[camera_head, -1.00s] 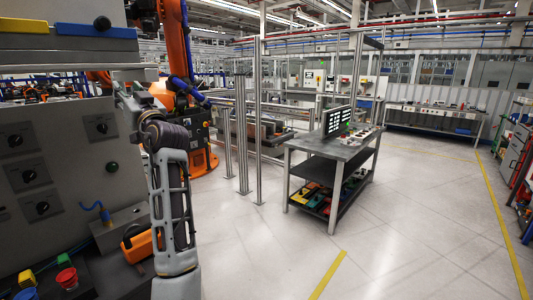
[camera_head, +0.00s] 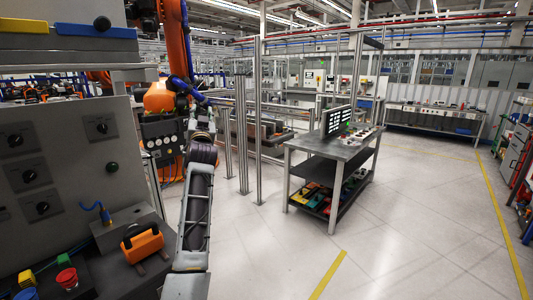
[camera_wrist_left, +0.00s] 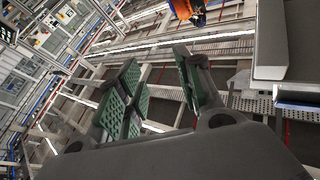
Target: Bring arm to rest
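My left arm stands upright left of centre in the head view, beside the grey control panel (camera_head: 65,165). Its upper end, where the left gripper (camera_head: 206,112) is, shows small and partly hidden behind my own arm. In the left wrist view, my left gripper (camera_wrist_left: 158,75) has its two green-padded fingers spread apart with nothing between them. It points up toward the hall's ceiling structure and touches nothing that I can see. My right arm and gripper are not in view.
An orange robot arm (camera_head: 177,45) stands behind. A grey table (camera_head: 335,147) with a screen stands right of centre. The floor between is clear.

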